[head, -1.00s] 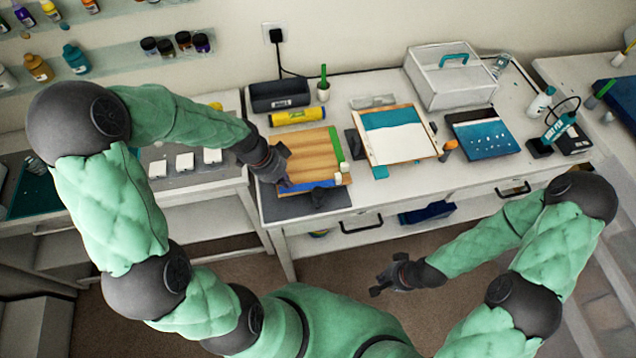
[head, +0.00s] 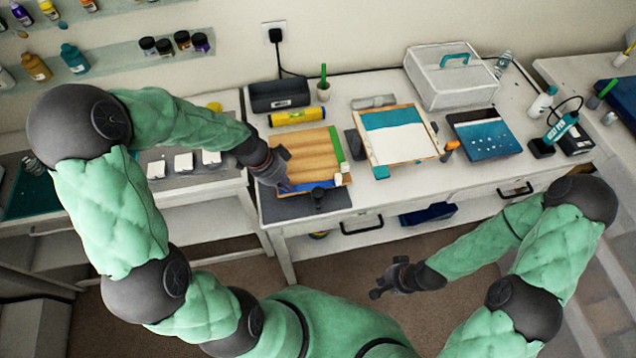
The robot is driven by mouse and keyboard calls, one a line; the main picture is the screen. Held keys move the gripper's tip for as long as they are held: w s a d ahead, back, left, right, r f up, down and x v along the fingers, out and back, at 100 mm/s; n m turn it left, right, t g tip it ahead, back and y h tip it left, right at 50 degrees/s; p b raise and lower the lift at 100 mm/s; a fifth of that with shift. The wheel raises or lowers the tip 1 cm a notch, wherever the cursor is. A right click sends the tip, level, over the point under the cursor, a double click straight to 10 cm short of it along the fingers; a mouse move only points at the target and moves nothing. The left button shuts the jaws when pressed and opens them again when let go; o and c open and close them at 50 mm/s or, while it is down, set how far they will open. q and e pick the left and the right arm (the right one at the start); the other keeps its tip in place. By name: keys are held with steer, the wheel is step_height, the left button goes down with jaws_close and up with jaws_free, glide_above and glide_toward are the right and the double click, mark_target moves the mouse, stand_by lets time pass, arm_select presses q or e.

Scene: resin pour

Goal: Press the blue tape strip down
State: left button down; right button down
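The blue tape strip (head: 322,185) runs along the near edge of a wooden board (head: 305,155) on the bench. A green strip (head: 337,144) runs along the board's right edge. My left gripper (head: 290,190) is at the near left corner of the board, at the left end of the blue strip. I cannot tell whether its fingers are open or shut, or whether they touch the strip. My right gripper (head: 380,287) hangs in front of the bench, away from everything; its fingers look apart and empty.
A dark mat (head: 290,209) lies under the board. A yellow level (head: 298,117) and a dark box (head: 280,96) stand behind it. A framed panel (head: 400,150) and a teal tray (head: 484,134) lie to the right. The bench's front strip is mostly clear.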

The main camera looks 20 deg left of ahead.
mark_target(305, 187)
arm_select(q)
steer(key=shift+d, duration=0.1)
steer(key=shift+w+d+f, duration=0.15)
steer(key=shift+w+d, duration=0.05)
steer(key=shift+d, duration=0.25)
steer(key=shift+w+d+f, duration=0.1)
steer(key=shift+w+d, duration=0.05)
steer(key=shift+d, duration=0.25)
steer(key=shift+d, duration=0.1)
steer(key=shift+w+d, duration=0.5)
steer(key=shift+d, duration=0.4)
steer(key=shift+r, duration=0.1)
steer(key=shift+w+d+r, duration=0.15)
steer(key=shift+w+d, duration=0.45)
steer(key=shift+d, duration=0.25)
steer(key=shift+w+d, duration=0.15)
